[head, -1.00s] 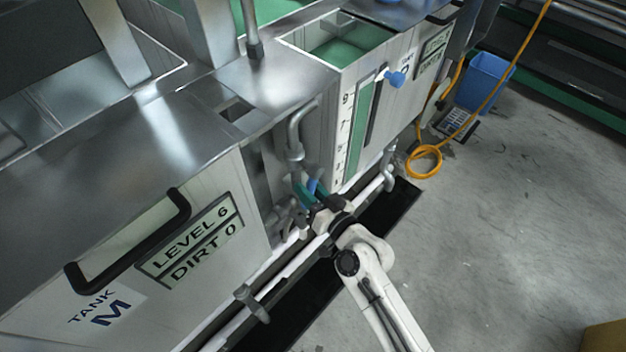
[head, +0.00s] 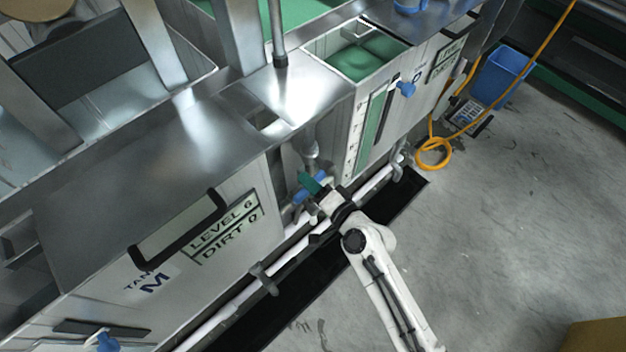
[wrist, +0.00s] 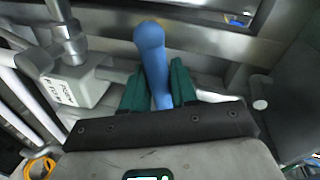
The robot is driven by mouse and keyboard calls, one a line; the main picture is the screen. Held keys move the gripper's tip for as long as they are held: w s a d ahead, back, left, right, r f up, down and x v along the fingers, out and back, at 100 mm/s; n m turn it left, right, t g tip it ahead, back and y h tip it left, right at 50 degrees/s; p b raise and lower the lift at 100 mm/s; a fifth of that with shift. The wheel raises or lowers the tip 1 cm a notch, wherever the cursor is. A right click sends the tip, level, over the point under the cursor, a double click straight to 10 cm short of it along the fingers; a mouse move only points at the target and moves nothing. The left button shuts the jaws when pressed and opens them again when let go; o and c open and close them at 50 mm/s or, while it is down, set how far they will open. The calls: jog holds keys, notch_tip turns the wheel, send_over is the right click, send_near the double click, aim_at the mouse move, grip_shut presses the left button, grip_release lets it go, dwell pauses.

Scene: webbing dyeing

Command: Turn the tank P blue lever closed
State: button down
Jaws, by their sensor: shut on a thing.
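The blue lever (wrist: 151,52) has a rounded end and stands between the two green fingers of my gripper (wrist: 155,82) in the wrist view. The fingers are shut on it. In the head view my gripper (head: 313,184) reaches into the gap between two tanks, and part of the blue lever (head: 301,195) shows beside the green fingers. The valve body under the lever is mostly hidden. The near tank (head: 225,290) is labelled M. The lettering on the tank beyond it (head: 345,105) is too small to read surely.
Pale pipes (head: 232,302) run low along the tank fronts, over a dark floor channel (head: 300,295). A grey pipe and a labelled box (wrist: 78,85) are close left of the lever. An orange hose (head: 433,153) and blue bin (head: 502,75) lie beyond.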

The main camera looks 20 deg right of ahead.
jog(key=shift+r+m+y+p, duration=0.4)
jog(key=shift+r+m+p, duration=0.4)
jog(key=shift+m, duration=0.6)
jog(key=shift+r, duration=0.1)
jog(key=c, duration=1)
grip_release()
jog(key=shift+s, duration=0.1)
jog(key=shift+s+d, duration=0.15)
jog(key=shift+s, duration=0.3)
jog(key=b+v, duration=0.1)
jog(key=v, duration=0.8)
jog(key=shift+s+d+r+b, duration=0.25)
jog(key=shift+s+r+b, duration=0.05)
jog(key=shift+b, duration=0.05)
